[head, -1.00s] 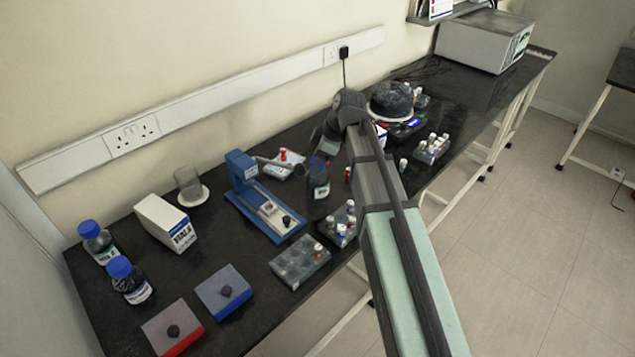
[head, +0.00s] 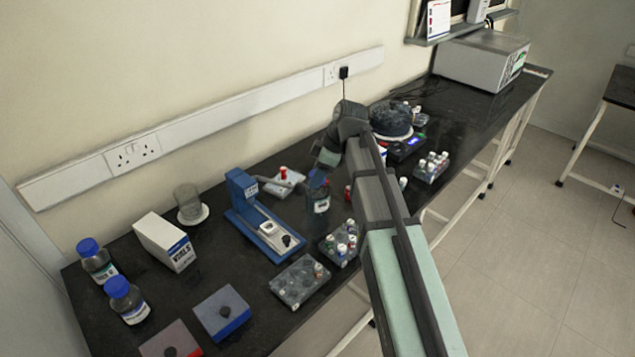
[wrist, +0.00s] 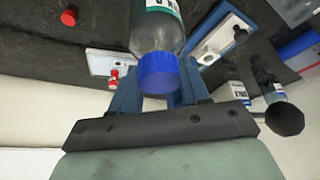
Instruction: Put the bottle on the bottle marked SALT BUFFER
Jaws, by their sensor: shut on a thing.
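My gripper (wrist: 157,92) is shut on a clear bottle with a blue cap (wrist: 158,70). Its blue fingers are on both sides near the cap. In the head view the held bottle (head: 321,203) is at mid-bench, right of the blue stand; I cannot tell whether it touches the bench. Two more blue-capped bottles stand upright at the bench's left end, a rear one (head: 99,268) and a front one (head: 130,308). Their labels are too small to read, so I cannot tell which is marked SALT BUFFER.
A white vials box (head: 165,241), a glass beaker (head: 188,203) and the blue stand (head: 262,226) lie between the held bottle and the two bottles. Racks of small vials (head: 300,281) (head: 340,243) line the front edge. Blue (head: 222,315) and red blocks stand front left.

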